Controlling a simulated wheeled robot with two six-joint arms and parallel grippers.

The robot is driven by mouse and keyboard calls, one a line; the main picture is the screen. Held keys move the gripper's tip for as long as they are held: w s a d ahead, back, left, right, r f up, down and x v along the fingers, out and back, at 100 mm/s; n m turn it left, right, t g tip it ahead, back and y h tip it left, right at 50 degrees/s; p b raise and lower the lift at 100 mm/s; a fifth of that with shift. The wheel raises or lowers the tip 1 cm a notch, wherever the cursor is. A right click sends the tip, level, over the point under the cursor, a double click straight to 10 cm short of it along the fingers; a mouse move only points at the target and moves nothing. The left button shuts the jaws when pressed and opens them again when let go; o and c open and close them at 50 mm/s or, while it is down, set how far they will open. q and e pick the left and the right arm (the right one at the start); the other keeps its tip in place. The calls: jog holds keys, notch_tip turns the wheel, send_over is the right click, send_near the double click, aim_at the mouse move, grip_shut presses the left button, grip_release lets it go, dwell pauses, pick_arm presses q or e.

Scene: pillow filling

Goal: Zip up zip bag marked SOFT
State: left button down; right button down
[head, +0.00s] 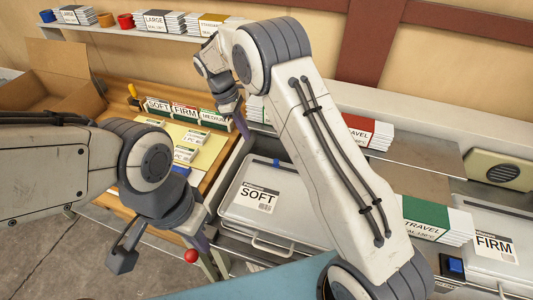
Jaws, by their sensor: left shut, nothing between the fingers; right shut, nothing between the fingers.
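The clear zip bag marked SOFT (281,219) lies flat in an open drawer-like bay at the middle, its printed label facing up. A small blue piece (277,162) sits at its far edge; I cannot tell whether the zip is open or closed. My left gripper (203,243) points down left of the bag, shut and empty, apart from it as far as I can see. My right gripper (242,126) is shut and empty beyond the bag, near the card holders. My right arm hides the bag's right side.
A wooden worktop (142,192) holds cards marked SOFT, FIRM and MEDIUM. An open cardboard box (62,72) stands at the left. A FIRM bag (490,246) and TRAVEL stacks (425,218) are at the right. A red knob (191,256) is near my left gripper.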

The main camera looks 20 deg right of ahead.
jog(key=p, duration=0.3)
send_near(272, 166)
jog(key=f, duration=0.1)
jog(key=w+a+f, duration=0.1)
jog(key=a+f, duration=0.1)
jog(key=f, duration=0.1)
jog(key=shift+w+a, duration=0.1)
jog(key=shift+w, duration=0.1)
jog(key=shift+s+d+p, duration=0.25)
jog(key=shift+d, duration=0.35)
jog(key=shift+s+d+p, duration=0.25)
jog(key=shift+d, duration=0.35)
jog(key=shift+s+d+f, duration=0.25)
jog(key=shift+d+f, duration=0.1)
jog(key=shift+d, duration=0.2)
